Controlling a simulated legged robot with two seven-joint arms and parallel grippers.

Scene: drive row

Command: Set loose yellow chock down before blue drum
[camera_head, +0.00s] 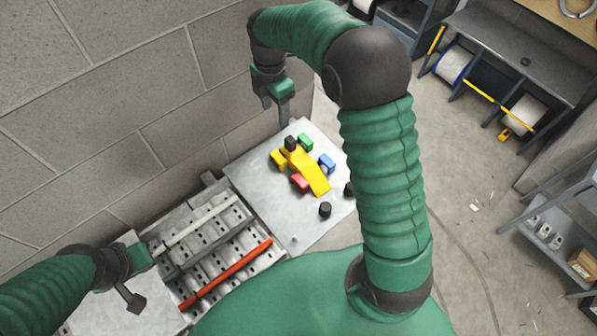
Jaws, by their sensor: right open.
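A spool-like drum with a blue rim (453,66) lies in the dark rack at the upper right. A small yellow piece (505,134), possibly the chock, sits by the lower edge of a second pale drum (524,112) in the same rack. My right gripper (276,113) is open, fingers pointing down, above the far edge of the grey metal plate at centre. It is far left of the rack and holds nothing that I can see. My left gripper (132,297) is at the lower left, over a pale surface; its jaws are unclear.
The metal plate (258,190) bears a long yellow piece (309,172), small green, blue, red and yellow blocks and black knobs. A slotted bed with rods (228,272) lies nearer. A block wall stands left. Open floor (470,200) lies right, before a grey shelf unit (548,222).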

